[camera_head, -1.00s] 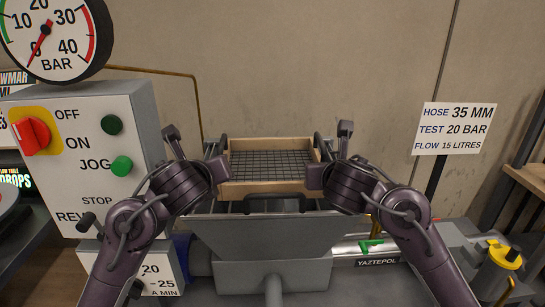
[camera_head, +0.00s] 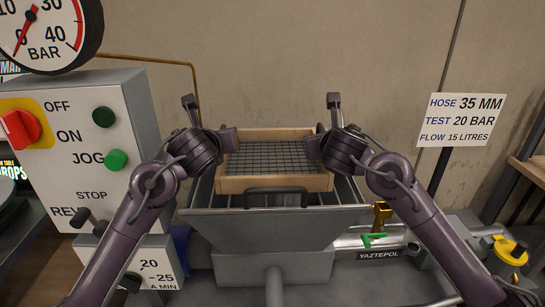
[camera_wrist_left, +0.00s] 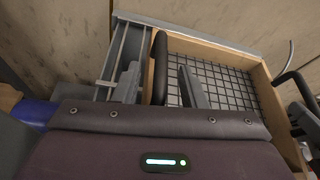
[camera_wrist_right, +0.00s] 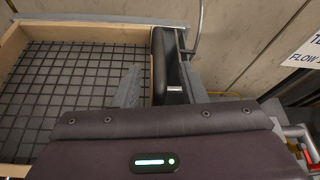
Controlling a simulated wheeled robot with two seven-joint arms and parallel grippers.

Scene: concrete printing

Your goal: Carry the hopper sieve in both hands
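The hopper sieve (camera_head: 275,184) is a pale wooden frame with dark wire mesh, at the top of the grey hopper (camera_head: 270,230). I cannot tell whether it rests on the hopper or is just above it. My left gripper (camera_head: 229,140) is at the sieve's left side. In the left wrist view its dark handle (camera_wrist_left: 158,65) stands between my open fingers, with gaps beside it. My right gripper (camera_head: 316,146) is at the right side. In the right wrist view the other dark handle (camera_wrist_right: 160,65) lies between my spread fingers, closer to the right one.
A control box (camera_head: 100,150) with a red switch and pressure gauge (camera_head: 45,30) stands close on the left. A sign (camera_head: 461,120) stands at right. A dark arched bar (camera_head: 275,192) shows at the hopper's front. A concrete wall is behind.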

